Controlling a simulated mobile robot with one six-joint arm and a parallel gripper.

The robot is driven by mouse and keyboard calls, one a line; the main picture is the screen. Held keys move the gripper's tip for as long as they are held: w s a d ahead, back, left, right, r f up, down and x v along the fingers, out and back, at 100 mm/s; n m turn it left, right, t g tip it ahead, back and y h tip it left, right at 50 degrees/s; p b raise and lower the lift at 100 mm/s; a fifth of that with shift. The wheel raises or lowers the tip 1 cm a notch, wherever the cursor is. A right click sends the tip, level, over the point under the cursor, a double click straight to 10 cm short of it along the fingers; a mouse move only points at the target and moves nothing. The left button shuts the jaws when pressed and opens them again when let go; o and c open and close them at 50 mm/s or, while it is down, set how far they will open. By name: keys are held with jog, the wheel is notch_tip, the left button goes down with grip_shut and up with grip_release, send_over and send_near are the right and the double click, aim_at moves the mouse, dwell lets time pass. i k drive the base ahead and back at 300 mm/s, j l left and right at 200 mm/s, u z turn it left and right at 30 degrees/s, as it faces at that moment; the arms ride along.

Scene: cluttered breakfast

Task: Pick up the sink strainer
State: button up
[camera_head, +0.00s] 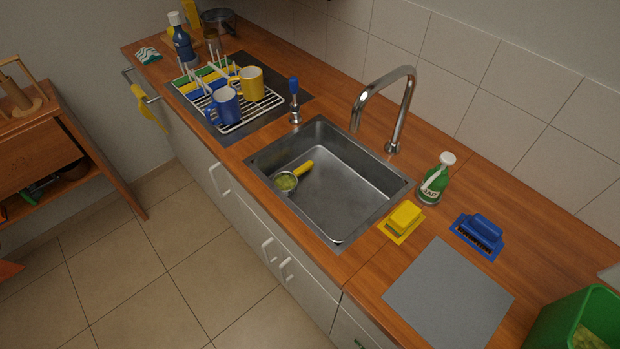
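The sink strainer (286,183) lies inside the metal sink basin (345,195), near its left wall. It has a round metal rim, a yellow handle (304,168) pointing up and right in the picture, and something greenish in its bowl. My gripper is not in view.
A chrome faucet (405,110) arches behind the sink. A dish rack with mugs (226,108) stands to the left. A green soap bottle (435,180), yellow sponge (404,216), blue brush (481,230) and green bin (565,318) are to the right. A grey mat (450,295) is bare.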

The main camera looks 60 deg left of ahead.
aim_at(287, 181)
jog(key=j+u, duration=0.45)
jog(key=j, duration=3.6)
